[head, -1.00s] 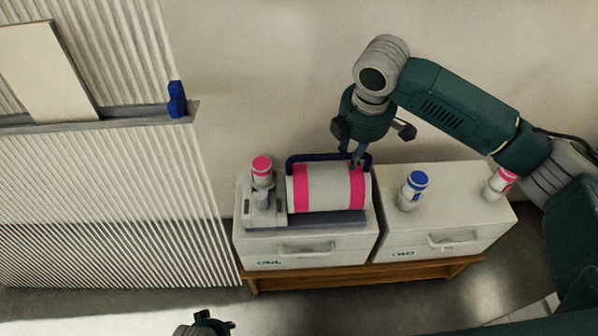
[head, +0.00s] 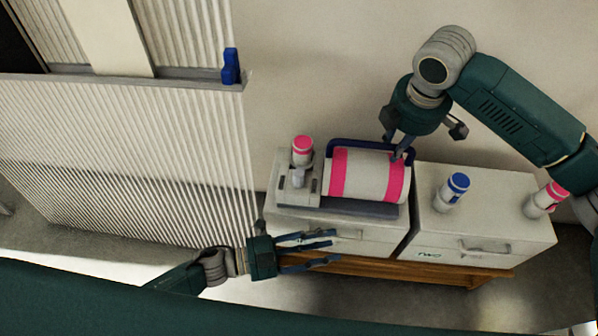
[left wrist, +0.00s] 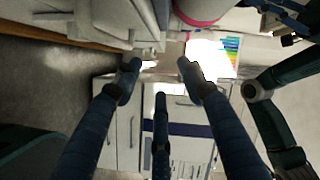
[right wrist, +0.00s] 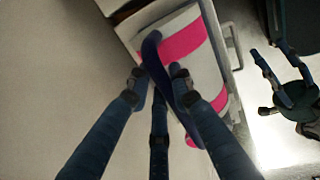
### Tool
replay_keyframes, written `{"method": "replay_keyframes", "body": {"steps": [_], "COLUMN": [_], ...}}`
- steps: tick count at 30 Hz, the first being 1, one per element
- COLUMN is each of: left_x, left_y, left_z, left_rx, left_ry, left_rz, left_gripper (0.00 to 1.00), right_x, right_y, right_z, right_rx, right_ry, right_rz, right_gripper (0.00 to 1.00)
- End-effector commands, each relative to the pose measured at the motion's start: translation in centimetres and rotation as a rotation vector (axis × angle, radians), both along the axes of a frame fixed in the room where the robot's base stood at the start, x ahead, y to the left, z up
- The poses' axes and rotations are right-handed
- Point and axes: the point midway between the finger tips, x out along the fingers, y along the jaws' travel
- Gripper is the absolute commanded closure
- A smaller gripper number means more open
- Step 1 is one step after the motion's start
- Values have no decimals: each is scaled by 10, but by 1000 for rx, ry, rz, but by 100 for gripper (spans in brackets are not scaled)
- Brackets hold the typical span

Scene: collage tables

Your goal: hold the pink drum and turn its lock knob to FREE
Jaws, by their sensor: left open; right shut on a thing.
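The pink drum (head: 368,176) is a white cylinder with two pink bands, lying on a grey cradle on the left white cabinet. A dark blue handle bar (head: 345,144) runs behind it. My right gripper (head: 401,154) is shut on this bar near its right end; the right wrist view shows the bar (right wrist: 160,72) between the fingers. A small grey knob-like part (head: 298,178) stands left of the drum, below a pink-capped bottle; its setting is too small to read. My left gripper (head: 335,246) is open and empty, in front of the left cabinet, below the knob.
The pink-capped bottle (head: 302,150) stands close behind the knob. A blue-capped bottle (head: 453,190) and another pink-capped one (head: 545,200) stand on the right cabinet (head: 500,222). A ribbed panel (head: 130,150) with a blue clip (head: 231,66) is at left.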

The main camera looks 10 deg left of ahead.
Motion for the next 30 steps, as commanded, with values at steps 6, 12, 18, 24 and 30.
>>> {"method": "replay_keyframes", "body": {"steps": [6,12,18,24,30], "left_x": [5,-7,5,52,105], "left_y": [-59,-73,-51,-1,50], "left_z": [87,123,134,151,187], "left_rx": [43,153,341,617,900], "left_ry": [-504,-922,-1275,-1518,-1601], "left_rz": [-405,-789,-1187,-1587,-1894], "left_gripper": [60,60,60,60,60], "right_x": [1,1,1,1,1], "right_y": [0,0,0,0,0], "right_z": [1,1,1,1,1], "right_rx": [1,1,1,3,3], "right_ry": [-2,-3,-3,-4,-4], "right_rz": [-2,-2,-2,-3,-3], "right_gripper": [100,100,100,100,100]}}
